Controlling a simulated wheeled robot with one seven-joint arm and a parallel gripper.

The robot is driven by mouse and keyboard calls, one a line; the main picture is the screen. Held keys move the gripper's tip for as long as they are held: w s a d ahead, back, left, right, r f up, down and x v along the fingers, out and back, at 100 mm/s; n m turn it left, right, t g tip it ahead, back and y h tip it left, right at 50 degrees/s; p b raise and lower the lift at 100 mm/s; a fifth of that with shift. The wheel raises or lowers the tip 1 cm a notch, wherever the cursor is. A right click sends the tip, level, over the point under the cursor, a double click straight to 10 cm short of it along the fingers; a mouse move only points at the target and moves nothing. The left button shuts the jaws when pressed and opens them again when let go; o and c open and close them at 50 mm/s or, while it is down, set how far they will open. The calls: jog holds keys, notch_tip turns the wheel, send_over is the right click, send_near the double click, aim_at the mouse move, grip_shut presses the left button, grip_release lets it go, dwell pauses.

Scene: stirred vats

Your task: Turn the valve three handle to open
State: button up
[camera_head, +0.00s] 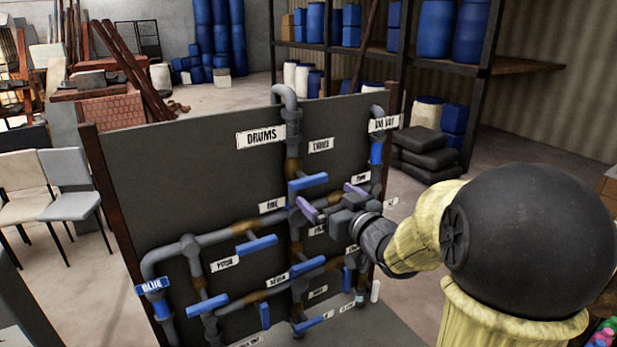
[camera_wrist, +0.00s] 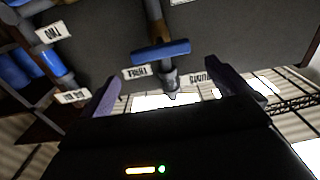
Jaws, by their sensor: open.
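The blue valve three handle (camera_head: 308,182) sits on the vertical pipe under the DRUMS label, lying crosswise to that pipe. In the wrist view the handle (camera_wrist: 160,52) is also crosswise, beside a white label (camera_wrist: 137,72) that appears to read THREE, upside down. My gripper (camera_head: 332,199) is open and empty, its purple fingers just below and right of the handle in the head view. In the wrist view my gripper (camera_wrist: 170,88) has its fingers spread left and right, with the handle beyond them and apart from them. My wrist hides part of the pipes behind it.
The dark panel (camera_head: 170,180) carries several more blue handles, including one at left centre (camera_head: 257,245) and one lower left (camera_head: 207,305). Pipes stand out from the panel around my gripper. Chairs (camera_head: 70,185) stand left; a drum shelf (camera_head: 480,70) stands behind.

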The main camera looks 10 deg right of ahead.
aim_at(311, 183)
jog(key=p+x, duration=0.2)
jog(key=x, duration=0.7)
jog(key=shift+p, duration=0.4)
jog(key=shift+f, duration=0.1)
jog(key=c, duration=0.7)
